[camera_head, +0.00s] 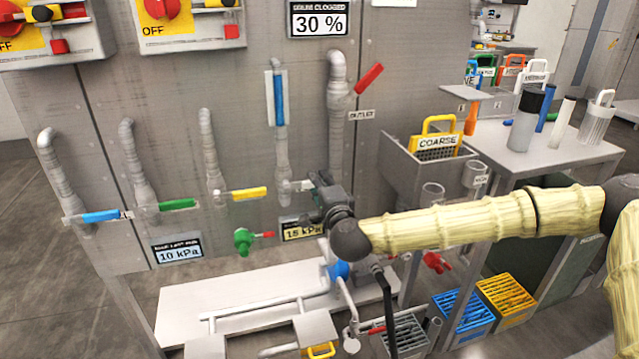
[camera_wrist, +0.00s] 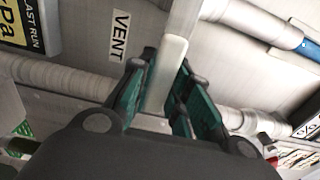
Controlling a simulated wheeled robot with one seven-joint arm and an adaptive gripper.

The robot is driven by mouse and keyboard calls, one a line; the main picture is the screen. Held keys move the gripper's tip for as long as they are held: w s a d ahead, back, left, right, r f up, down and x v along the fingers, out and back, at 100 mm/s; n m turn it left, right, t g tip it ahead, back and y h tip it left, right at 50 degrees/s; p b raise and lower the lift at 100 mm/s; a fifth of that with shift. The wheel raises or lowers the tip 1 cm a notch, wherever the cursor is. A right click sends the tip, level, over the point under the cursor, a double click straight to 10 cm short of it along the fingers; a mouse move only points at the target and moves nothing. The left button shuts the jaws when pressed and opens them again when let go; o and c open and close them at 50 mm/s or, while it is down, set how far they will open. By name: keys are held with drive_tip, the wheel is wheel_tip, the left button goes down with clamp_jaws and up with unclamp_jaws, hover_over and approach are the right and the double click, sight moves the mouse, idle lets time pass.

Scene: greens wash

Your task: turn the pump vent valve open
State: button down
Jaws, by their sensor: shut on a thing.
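The vent valve's pale grey lever (camera_wrist: 168,68) stands between the green-padded fingers of my gripper (camera_wrist: 160,85) in the wrist view. The gripper is shut on it. A VENT label (camera_wrist: 120,36) is on the panel beside the lever. In the wrist view the lever lies across the line of the grey pipe (camera_wrist: 65,78). The valve body is mostly hidden behind the gripper.
Nearby valve levers are red (camera_head: 369,79), blue (camera_head: 279,97), yellow (camera_head: 250,194), green (camera_head: 178,205) and light blue (camera_head: 101,216). A small green valve (camera_head: 243,241) sits left of my gripper. The COARSE basket (camera_head: 437,141) and a side table (camera_head: 560,150) stand right, crates (camera_head: 463,318) below.

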sight(283, 153)
drive_tip(key=shift+r, duration=0.1)
drive_tip(key=r+n+p, duration=0.3)
drive_tip(key=p, duration=0.1)
drive_tip(key=shift+a+n, duration=0.25)
drive_tip(key=shift+n, duration=0.05)
drive_tip(key=r+n+p, duration=0.1)
drive_tip(key=a+n+p, duration=0.1)
drive_tip(key=n, duration=0.1)
drive_tip(key=r+n+p, duration=0.1)
drive_tip(key=shift+s+a+r+n, duration=0.25)
drive_tip(key=shift+r+n, duration=0.05)
drive_tip(key=shift+s+a+r+n+p, duration=0.35)
drive_tip(key=shift+a+n+p, duration=0.5)
drive_tip(key=shift+n, duration=0.8)
drive_tip(key=shift+s+a+r+n+p, duration=0.2)
drive_tip(key=shift+a+r+n+p, duration=0.3)
drive_tip(key=shift+a+n, duration=0.95)
drive_tip(key=shift+s+a+r+n+p, duration=0.3)
drive_tip(key=shift+a+n+p, duration=0.45)
drive_tip(key=shift+n, duration=1.15)
